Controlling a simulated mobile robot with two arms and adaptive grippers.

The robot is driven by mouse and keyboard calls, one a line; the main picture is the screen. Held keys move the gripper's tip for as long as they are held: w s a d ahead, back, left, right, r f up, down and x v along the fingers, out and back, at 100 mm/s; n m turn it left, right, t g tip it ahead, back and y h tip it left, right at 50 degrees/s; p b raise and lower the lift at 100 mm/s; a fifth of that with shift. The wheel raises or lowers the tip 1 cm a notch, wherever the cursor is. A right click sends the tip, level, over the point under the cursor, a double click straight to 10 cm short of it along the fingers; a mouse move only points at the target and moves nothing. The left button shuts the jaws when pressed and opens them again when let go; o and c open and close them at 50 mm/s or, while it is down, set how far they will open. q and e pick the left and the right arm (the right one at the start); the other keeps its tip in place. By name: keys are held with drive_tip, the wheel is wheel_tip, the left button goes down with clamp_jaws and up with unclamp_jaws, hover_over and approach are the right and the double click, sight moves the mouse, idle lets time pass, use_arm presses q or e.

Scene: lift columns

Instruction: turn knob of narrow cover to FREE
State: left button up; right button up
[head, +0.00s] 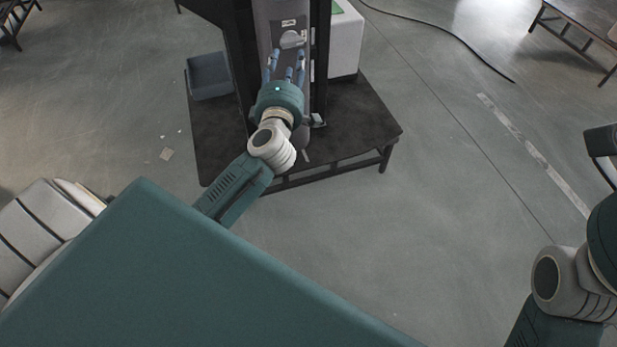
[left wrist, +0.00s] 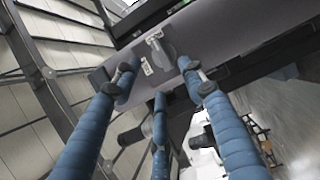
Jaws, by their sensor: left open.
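The narrow cover (head: 276,12) is a long grey panel on the dark lift column. Its knob (head: 292,40) is a pale grey turn handle, with a small white label above it. In the left wrist view the cover (left wrist: 225,28) runs across the top, and the knob (left wrist: 162,52) sits between two small labels, too small to read. My left gripper (head: 286,62) has three blue fingers, open and empty, pointing at the cover just below the knob. In the left wrist view its fingers (left wrist: 159,82) spread around the knob's area; I see no clear contact.
The column (head: 241,45) stands on a dark low table (head: 355,125). A grey bin (head: 208,76) is at its left and a white box with a green top (head: 346,40) behind at right. A cable (head: 450,35) lies on the floor. The floor in front is clear.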

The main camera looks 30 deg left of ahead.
use_arm(q)
drive_tip(key=s+d+f+m+g+h+p, duration=0.1)
drive_tip(key=s+d+f+m+p, duration=0.3)
drive_tip(key=f, duration=0.6)
drive_tip(key=s+d+f+m+g+h+p, duration=0.1)
drive_tip(key=s+d+f+m+h+p, duration=0.2)
drive_tip(key=f+m, duration=0.5)
drive_tip(key=s+d+f+m+g+h+p, duration=0.2)
drive_tip(key=s+d+f+m+h+p, duration=0.2)
drive_tip(key=f, duration=0.8)
drive_tip(key=shift+s+d+f+m+p, duration=0.2)
drive_tip(key=shift+s+d+m+p, duration=0.15)
drive_tip(key=shift+s+d+m, duration=1.1)
drive_tip(key=shift+s+d+n, duration=0.2)
drive_tip(key=shift+n, duration=0.05)
